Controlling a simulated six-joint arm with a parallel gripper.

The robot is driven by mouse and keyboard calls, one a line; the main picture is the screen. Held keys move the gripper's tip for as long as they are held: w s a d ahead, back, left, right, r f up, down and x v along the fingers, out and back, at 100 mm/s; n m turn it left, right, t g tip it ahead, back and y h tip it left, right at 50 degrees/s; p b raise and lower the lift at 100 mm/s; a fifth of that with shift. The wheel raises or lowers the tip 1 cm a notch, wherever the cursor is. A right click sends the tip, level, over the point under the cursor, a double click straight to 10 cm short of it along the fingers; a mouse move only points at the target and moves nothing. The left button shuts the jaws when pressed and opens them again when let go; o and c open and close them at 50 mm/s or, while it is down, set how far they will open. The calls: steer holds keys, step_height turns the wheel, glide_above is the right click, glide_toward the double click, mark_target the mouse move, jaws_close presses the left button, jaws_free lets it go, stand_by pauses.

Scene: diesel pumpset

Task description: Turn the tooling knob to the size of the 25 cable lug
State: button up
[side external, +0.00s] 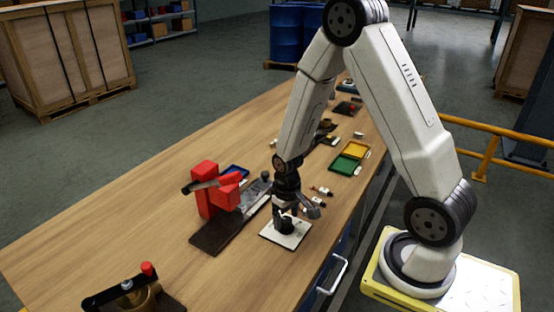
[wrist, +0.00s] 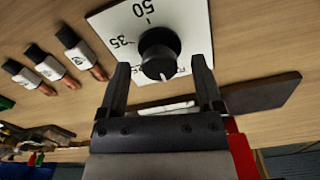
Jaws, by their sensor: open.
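The black tooling knob (wrist: 160,50) sits on a white dial plate (wrist: 110,18), which also shows in the side external view (side external: 298,236). The numbers 50 and 35 are readable on the plate; further marks near the knob's lower side are partly hidden. A white pointer mark on the knob faces down toward my gripper's palm in the wrist view. Several cable lugs (wrist: 80,53) with white labels lie left of the plate; their labels are too small to read surely. My gripper (wrist: 162,72) is open, its fingers apart on either side of the knob. Contact cannot be told.
A red tool (side external: 208,190) on a dark base (side external: 212,238) stands left of the plate. Green and yellow trays (side external: 348,158) lie farther back. A clamp-like device (side external: 130,290) is at the near left. Bare wood table lies between.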

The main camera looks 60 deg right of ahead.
jaws_close()
steer(key=shift+m, duration=0.4)
steer(key=m, duration=1.1)
stand_by(0.4)
stand_by(0.4)
jaws_free()
